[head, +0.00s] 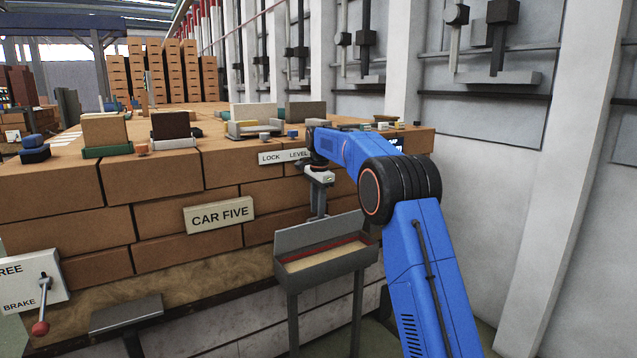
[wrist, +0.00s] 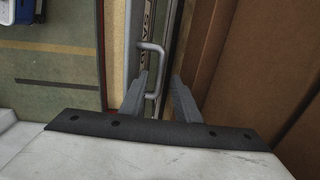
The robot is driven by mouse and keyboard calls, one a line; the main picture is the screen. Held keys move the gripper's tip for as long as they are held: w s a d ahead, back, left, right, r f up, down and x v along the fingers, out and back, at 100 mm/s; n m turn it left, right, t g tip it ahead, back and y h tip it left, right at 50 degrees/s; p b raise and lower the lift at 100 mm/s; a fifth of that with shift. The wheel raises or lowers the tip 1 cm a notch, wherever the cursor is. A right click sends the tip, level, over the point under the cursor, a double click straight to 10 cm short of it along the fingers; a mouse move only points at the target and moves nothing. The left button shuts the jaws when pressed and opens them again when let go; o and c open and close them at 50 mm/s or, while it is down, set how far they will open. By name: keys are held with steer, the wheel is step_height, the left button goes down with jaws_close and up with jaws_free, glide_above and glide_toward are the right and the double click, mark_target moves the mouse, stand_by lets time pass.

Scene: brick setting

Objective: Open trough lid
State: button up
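The grey trough (head: 328,269) stands on legs in front of the brick stack. Its grey lid (head: 318,232) stands raised along the back edge, and pale sand-coloured contents with a red strip show inside. My gripper (head: 318,212) is at the lid's upper edge, pointing down. In the wrist view the lid (wrist: 134,32) is seen nearly edge-on, with a metal handle (wrist: 162,64) and part of a lettered label. My gripper's fingers (wrist: 160,76) are apart, with a bar of the handle between their tips. Contact with the handle cannot be told.
The brick stack (head: 160,215) with a "CAR FIVE" sign stands close behind the trough. A brake lever (head: 43,300) is at the lower left, beside a grey step (head: 125,314). Several small blocks lie on top of the stack. A white wall (head: 500,200) rises at right.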

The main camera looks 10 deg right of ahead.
step_height(320, 180, up, 15)
steer(key=s, duration=0.1)
steer(key=shift+d, duration=0.15)
steer(key=shift+r, duration=0.1)
